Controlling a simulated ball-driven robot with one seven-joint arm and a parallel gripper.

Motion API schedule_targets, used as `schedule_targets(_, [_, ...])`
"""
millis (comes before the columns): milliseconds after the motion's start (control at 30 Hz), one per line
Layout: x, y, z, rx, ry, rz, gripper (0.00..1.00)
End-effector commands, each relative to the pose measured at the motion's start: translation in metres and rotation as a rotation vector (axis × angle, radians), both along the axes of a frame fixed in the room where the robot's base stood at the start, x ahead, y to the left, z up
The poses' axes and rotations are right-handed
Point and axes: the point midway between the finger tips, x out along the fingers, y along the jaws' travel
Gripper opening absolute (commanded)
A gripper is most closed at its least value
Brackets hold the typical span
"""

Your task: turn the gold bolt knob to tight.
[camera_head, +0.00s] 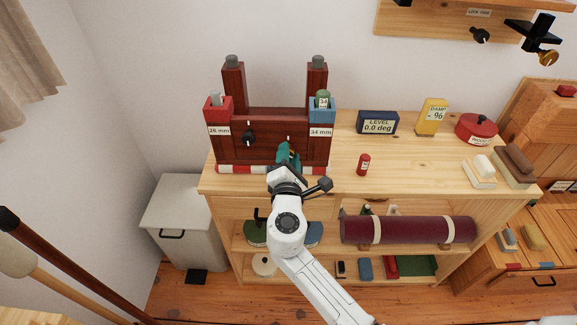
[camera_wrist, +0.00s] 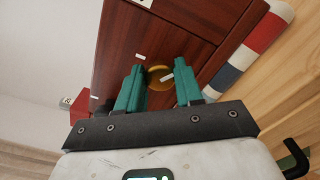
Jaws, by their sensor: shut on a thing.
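The gold bolt knob (camera_wrist: 157,85) sits on the dark red wooden panel (camera_wrist: 112,50) in the wrist view. A white pointer line shows on its right side, and a small white mark lies on the panel above left of it. My gripper (camera_wrist: 160,78) has its green fingers on either side of the knob and is shut on it. In the head view my gripper (camera_head: 288,155) is at the front of the dark red brace frame (camera_head: 273,115), on its right half, and hides the knob. A black knob (camera_head: 248,138) is on the left half.
The frame stands on a wooden cabinet top (camera_head: 350,185). A red "26 mm" block (camera_head: 217,111) and a blue "34 mm" block (camera_head: 322,115) flank it. A small red canister (camera_head: 363,165) stands right of my gripper. A level box (camera_head: 377,123) reads 0.0 deg.

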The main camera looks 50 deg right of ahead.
Motion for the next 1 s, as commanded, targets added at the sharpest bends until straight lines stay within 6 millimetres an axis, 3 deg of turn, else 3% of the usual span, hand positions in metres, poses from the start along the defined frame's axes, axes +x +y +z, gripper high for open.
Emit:
schedule_targets(33, [0.0001,0.0007,-0.0064,0.026,-0.036,0.001,0.05])
schedule_targets(1000, [-0.0006,-0.0005,-0.0065,0.532,-0.680,-0.001,0.05])
